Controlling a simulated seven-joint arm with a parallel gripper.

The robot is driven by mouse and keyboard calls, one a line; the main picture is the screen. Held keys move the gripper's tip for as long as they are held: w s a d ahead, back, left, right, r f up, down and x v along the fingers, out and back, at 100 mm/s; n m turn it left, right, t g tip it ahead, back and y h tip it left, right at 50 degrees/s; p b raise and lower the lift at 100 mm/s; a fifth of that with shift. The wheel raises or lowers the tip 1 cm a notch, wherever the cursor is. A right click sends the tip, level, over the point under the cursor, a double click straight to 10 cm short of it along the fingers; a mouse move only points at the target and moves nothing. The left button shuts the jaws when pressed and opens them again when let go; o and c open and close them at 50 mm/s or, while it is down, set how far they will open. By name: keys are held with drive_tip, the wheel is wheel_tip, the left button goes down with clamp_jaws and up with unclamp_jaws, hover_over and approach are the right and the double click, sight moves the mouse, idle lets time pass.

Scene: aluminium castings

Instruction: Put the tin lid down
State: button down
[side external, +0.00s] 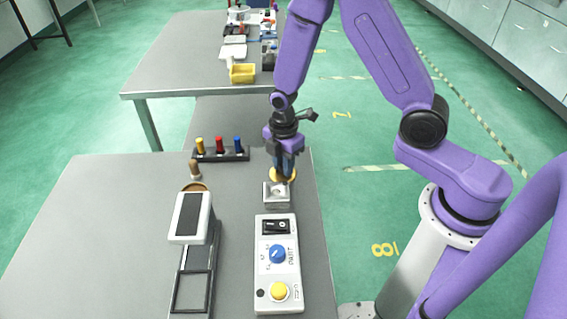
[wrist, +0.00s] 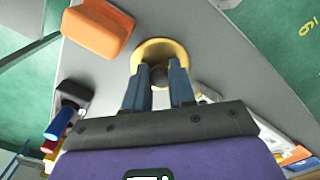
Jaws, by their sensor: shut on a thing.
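The tin lid (wrist: 160,49) is a round yellow disc with a dark knob (wrist: 159,76) in the wrist view. My gripper (wrist: 160,84) has its two blue fingers on either side of the knob and is shut on the lid. In the side view my gripper (side external: 285,168) points down, with the yellow edge of the lid (side external: 290,176) under its fingertips. The lid is low over the right part of the near table, just behind a silver square piece (side external: 276,194). I cannot tell whether the lid touches anything. The fingers hide part of it.
A control box (side external: 278,262) with a blue dial and yellow button stands in front. Left are a white-topped device (side external: 190,216), a wooden knob (side external: 194,170) and a rack (side external: 222,155) of coloured pegs. An orange object (wrist: 97,29) shows in the wrist view. The table's left is clear.

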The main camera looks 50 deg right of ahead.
drive_tip(key=shift+f, duration=0.1)
drive_tip(key=c, duration=0.9)
unclamp_jaws()
drive_tip(key=shift+c, duration=0.2)
wheel_tip(320, 180, up, 12)
drive_tip(key=s+r+m, duration=0.2)
drive_tip(key=s+r, duration=0.1)
drive_tip(key=s, duration=0.9)
drive_tip(key=s+d+r+m, duration=0.1)
drive_tip(key=s+r+m, duration=0.2)
drive_tip(key=s, duration=0.9)
drive_tip(key=shift+d+r, duration=0.2)
drive_tip(key=shift+r, duration=0.05)
